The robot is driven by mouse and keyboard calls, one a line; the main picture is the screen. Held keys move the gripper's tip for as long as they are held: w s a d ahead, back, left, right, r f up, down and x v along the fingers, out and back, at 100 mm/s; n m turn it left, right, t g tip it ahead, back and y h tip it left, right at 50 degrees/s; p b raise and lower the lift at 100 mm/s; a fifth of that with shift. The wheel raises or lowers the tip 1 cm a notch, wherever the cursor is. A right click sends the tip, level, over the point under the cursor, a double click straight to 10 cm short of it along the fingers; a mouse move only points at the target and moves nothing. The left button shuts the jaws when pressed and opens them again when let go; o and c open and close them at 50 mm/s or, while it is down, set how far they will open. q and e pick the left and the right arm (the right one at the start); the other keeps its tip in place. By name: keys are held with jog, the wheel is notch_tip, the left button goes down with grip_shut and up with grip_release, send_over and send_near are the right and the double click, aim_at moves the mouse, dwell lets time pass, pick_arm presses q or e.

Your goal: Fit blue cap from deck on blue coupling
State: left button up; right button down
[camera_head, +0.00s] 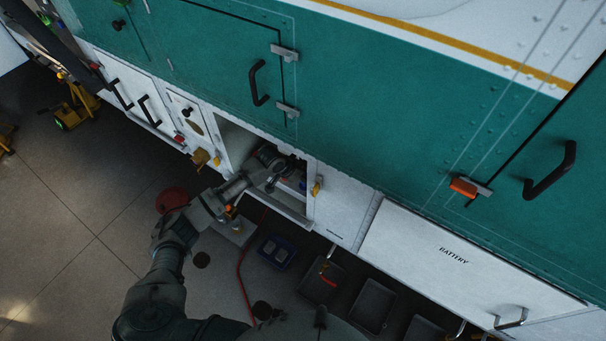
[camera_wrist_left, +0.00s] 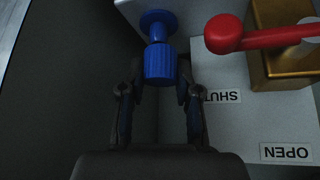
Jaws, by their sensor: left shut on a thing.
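In the left wrist view, my left gripper (camera_wrist_left: 160,88) is shut on the ribbed blue cap (camera_wrist_left: 160,65), held between its fingertips. The blue coupling (camera_wrist_left: 158,20), a round flange with a short stem on a pale panel, lies straight beyond the cap, in line with it. The cap's far end meets or overlaps the stem in the picture; I cannot tell whether it is seated. In the head view, my left gripper (camera_head: 272,176) reaches into an open bay (camera_head: 233,145) in the white lower panel, where the cap and coupling cannot be made out. My right gripper is not in view.
A red-knobbed lever (camera_wrist_left: 225,34) on a brass block (camera_wrist_left: 282,60) stands close right of the coupling, above SHUT and OPEN labels. In the head view, a blue tray (camera_head: 277,252), black trays (camera_head: 372,304) and a red cable (camera_head: 243,275) lie below the bay.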

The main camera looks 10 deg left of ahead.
pick_arm(q)
jog(key=shift+a, duration=0.25)
jog(key=shift+a+f, duration=0.1)
jog(key=shift+a, duration=0.6)
jog(key=shift+d, duration=0.6)
jog(key=shift+d+p, duration=0.3)
jog(key=shift+d, duration=0.35)
jog(key=shift+a, duration=0.15)
jog(key=shift+d, duration=0.45)
jog(key=shift+a+f+p, duration=0.2)
jog(key=shift+a+p, duration=0.1)
jog(key=shift+a, duration=0.3)
jog(key=shift+a+f, duration=0.1)
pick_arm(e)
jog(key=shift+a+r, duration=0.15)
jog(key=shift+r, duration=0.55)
